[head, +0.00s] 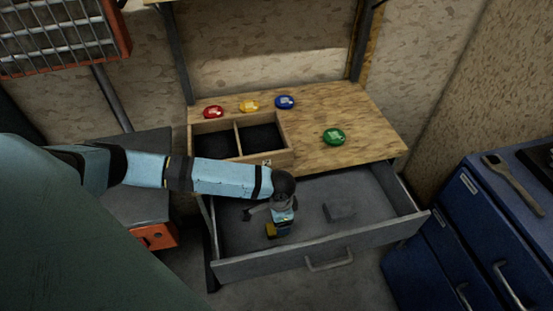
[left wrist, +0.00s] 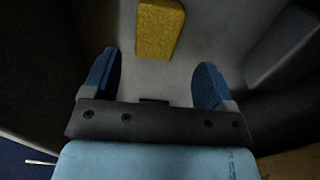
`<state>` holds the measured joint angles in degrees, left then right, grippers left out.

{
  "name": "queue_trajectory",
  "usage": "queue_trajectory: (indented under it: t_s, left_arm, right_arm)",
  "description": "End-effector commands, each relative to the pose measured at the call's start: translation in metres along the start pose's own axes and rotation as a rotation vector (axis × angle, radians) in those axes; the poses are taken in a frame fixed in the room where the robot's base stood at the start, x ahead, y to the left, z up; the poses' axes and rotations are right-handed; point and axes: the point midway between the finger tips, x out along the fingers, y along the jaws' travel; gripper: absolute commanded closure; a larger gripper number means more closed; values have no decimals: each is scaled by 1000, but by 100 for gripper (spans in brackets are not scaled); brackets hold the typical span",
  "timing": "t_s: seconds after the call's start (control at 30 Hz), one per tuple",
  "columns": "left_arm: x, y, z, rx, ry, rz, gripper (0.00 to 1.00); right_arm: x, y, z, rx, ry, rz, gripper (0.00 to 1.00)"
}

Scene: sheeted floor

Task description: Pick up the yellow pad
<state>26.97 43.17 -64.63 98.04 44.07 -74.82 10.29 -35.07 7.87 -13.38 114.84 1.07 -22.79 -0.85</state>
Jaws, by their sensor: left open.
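The yellow pad (head: 271,230) lies on the floor of the open drawer, partly hidden by my left gripper in the head view. My left gripper (head: 284,227) reaches down into the drawer right beside the pad. In the left wrist view the blue fingers of my left gripper (left wrist: 155,85) are spread wide with nothing between them. My right gripper is not in view.
The grey drawer (head: 330,252) also holds a dark grey block (head: 341,210). A blue cabinet (head: 455,240) stands right.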

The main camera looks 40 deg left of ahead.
Motion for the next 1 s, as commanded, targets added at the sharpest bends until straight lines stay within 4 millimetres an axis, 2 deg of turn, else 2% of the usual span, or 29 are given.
queue_trajectory:
  t_s: [0.4,0.67,0.77,0.9,1.0]
  left_arm:
    - [50,5,2,0,0,0,21]
    - [53,5,2,0,1,0,21]
    - [53,5,2,0,1,0,40]
    - [53,5,2,0,1,0,72]
    - [53,5,2,0,1,0,75]
  right_arm:
    - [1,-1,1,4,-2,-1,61]
    - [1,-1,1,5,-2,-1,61]
    - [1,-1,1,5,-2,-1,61]
    - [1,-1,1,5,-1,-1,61]
    - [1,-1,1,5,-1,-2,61]
